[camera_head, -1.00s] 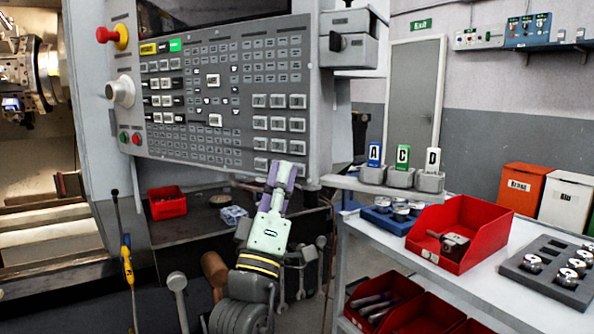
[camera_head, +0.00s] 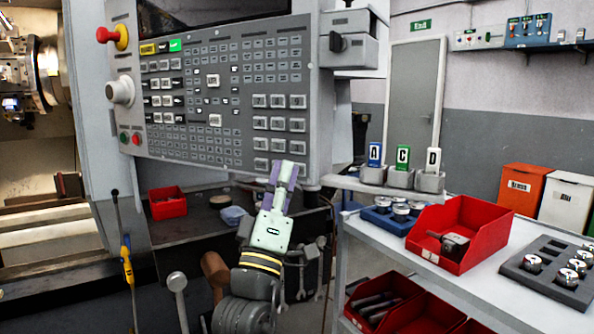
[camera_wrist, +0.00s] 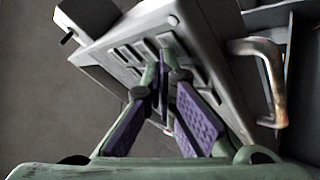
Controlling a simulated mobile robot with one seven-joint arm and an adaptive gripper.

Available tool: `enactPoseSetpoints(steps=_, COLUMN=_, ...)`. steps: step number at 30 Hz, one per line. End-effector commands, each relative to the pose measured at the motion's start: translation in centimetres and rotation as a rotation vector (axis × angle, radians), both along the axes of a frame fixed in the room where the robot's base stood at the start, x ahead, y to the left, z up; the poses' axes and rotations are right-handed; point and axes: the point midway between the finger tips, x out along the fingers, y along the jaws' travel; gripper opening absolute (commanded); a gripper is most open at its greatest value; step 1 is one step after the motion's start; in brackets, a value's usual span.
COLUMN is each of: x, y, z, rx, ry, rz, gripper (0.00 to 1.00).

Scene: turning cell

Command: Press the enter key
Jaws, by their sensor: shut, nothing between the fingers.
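The control panel (camera_head: 230,135) of the machine carries several rows of grey keys; it also shows tilted in the wrist view (camera_wrist: 200,30). The key legends are too small to read, so I cannot tell which one is enter. My gripper (camera_head: 284,168) is shut and empty at the panel's lower right edge. In the wrist view its purple-padded fingers (camera_wrist: 165,62) point at the larger keys (camera_wrist: 140,50) and hide some of them. I cannot tell whether the fingertips touch a key.
A metal handle (camera_wrist: 270,85) stands out beside the panel. A red emergency button (camera_head: 104,35) and a knob (camera_head: 121,91) sit at the panel's left. A cart (camera_head: 470,285) with a red bin (camera_head: 485,235) stands at the right. Tagged holders (camera_head: 400,177) are near the panel's right.

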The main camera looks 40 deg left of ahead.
Motion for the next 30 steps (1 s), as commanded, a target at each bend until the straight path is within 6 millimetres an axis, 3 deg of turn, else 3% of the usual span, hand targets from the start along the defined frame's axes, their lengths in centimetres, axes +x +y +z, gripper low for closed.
enactPoseSetpoints(steps=20, x=-1.7, y=-0.3, z=0.0, rx=0.000, ry=0.000, rz=0.000, gripper=0.00)
enactPoseSetpoints(steps=30, x=-4.8, y=-0.7, z=-0.1, rx=0.000, ry=-0.001, rz=0.000, gripper=0.00)
